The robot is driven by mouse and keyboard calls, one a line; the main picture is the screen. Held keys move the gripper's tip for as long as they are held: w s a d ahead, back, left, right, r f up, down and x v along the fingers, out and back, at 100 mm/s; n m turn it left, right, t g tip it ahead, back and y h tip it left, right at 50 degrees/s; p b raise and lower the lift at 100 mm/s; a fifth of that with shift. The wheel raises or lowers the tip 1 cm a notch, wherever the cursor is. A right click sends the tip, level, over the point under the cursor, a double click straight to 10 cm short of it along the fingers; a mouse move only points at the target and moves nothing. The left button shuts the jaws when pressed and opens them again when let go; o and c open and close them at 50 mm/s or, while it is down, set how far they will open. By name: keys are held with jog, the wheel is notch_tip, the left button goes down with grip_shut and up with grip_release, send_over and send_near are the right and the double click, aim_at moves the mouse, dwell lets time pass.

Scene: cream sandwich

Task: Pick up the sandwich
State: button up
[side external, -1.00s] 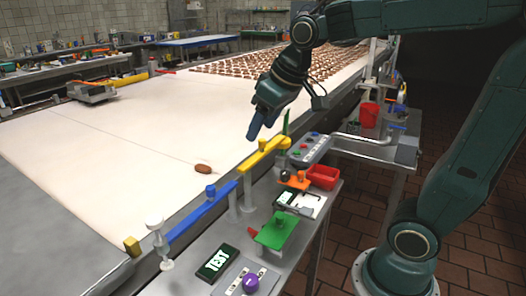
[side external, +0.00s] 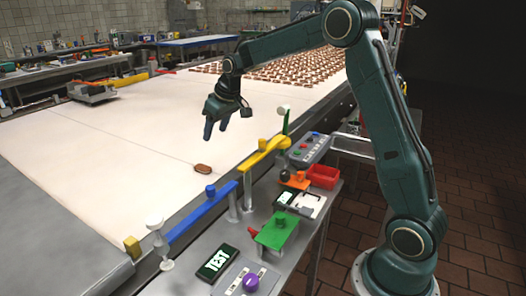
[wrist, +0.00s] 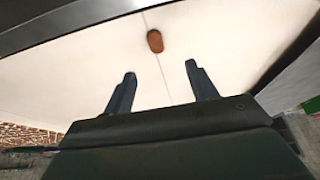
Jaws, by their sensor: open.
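A single brown oval sandwich (side external: 203,169) lies on the white conveyor belt, close to the side rail with the blue bar. In the wrist view the sandwich (wrist: 155,41) is ahead of my fingers, between their lines and slightly left of the middle. My gripper (side external: 215,136) is above the belt, up and a little right of the sandwich in the side view, with its blue fingers pointing down. In the wrist view the two fingers (wrist: 160,78) are apart with nothing between them. My gripper does not touch the sandwich.
Yellow (side external: 262,151) and blue (side external: 200,213) bars line the near belt edge. A side table holds a red bin (side external: 322,176) and control panels. The belt around the lone sandwich is clear.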

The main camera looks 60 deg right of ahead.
jog(key=shift+w+d+f, duration=0.4)
jog(key=shift+w+f, duration=0.15)
jog(key=shift+f, duration=0.05)
jog(key=shift+w+d+f, duration=0.4)
jog(key=shift+w+f, duration=0.1)
jog(key=shift+f, duration=0.1)
jog(key=shift+f, duration=0.1)
send_near(204, 167)
jog(key=shift+x, duration=1)
jog(key=shift+w+f, duration=0.1)
jog(key=shift+f, duration=0.35)
jog(key=shift+x, duration=2.55)
jog(key=shift+w+a, duration=0.1)
jog(key=c, duration=1)
